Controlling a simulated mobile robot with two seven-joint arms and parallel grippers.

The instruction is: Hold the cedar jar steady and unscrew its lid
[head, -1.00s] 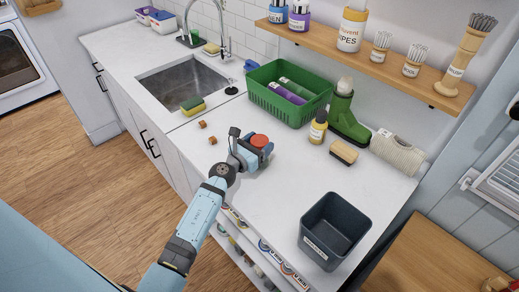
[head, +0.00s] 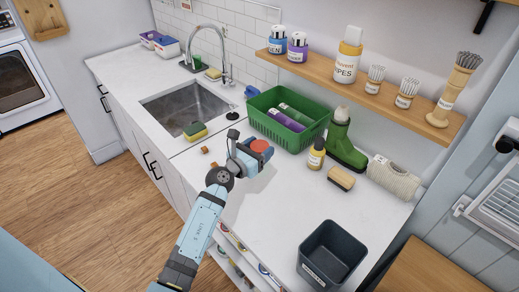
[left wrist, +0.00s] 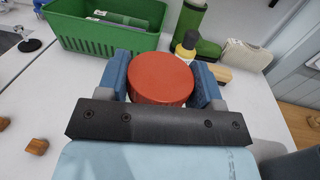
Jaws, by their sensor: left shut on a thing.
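The cedar jar's round red lid (head: 262,146) shows at the middle of the head view, above the white counter. In the left wrist view the lid (left wrist: 161,79) faces up between two blue fingers. My left gripper (head: 252,154) is shut, with one finger on each side just below or at the lid's rim. The jar body is hidden by the lid and fingers, so I cannot tell how the fingers meet it. The lid sits on top and looks level. My right gripper is in neither view.
A green basket (head: 264,124) with bottles stands behind the gripper. A yellow bottle (head: 317,154), green boot (head: 346,150) and brush (head: 341,178) are to its right. A small wooden block (head: 205,150) lies left. A dark bin (head: 331,252) stands front right. The counter between is clear.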

